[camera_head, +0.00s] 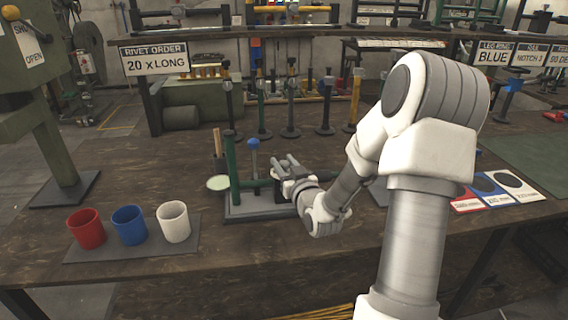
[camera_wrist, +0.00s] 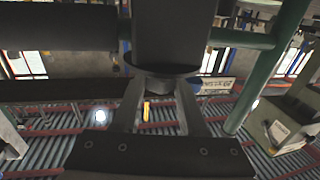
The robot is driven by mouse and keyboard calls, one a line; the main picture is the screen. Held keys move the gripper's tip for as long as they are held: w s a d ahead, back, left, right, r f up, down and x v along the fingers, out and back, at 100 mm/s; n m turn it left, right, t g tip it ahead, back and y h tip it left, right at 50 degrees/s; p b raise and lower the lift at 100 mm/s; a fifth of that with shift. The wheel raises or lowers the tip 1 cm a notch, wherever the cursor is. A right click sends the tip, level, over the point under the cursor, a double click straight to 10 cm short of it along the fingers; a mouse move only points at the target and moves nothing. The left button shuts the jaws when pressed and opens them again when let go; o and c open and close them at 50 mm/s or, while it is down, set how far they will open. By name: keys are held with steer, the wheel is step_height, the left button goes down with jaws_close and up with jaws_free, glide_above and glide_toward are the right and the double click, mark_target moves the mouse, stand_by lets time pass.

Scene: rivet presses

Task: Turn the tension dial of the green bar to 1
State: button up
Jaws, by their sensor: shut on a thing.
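The green bar (camera_head: 256,184) runs sideways from a green upright post (camera_head: 232,165) on a grey base plate (camera_head: 262,213). In the wrist view the green bar (camera_wrist: 243,39) and post (camera_wrist: 268,70) show at the upper right. My gripper (camera_head: 281,172) is at the bar's right end, reaching in from the right. In the wrist view my gripper (camera_wrist: 160,90) has its fingers on both sides of a dark round part, which appears to be the tension dial (camera_wrist: 162,70). Its marks and setting are not visible. A blue ball-topped lever (camera_head: 253,145) stands behind the bar.
Red (camera_head: 86,229), blue (camera_head: 129,225) and white (camera_head: 173,222) cups stand at front left. A pale round disc (camera_head: 218,183) is left of the post. Several upright posts stand behind. Coloured cards (camera_head: 487,188) lie at right. A sign (camera_head: 156,58) reads "RIVET ORDER 20 x LONG".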

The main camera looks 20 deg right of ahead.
jaws_close()
steer(key=shift+n+y+b, duration=0.3)
steer(key=shift+n+y, duration=0.3)
steer(key=shift+y, duration=0.4)
steer(key=o, duration=1)
jaws_free()
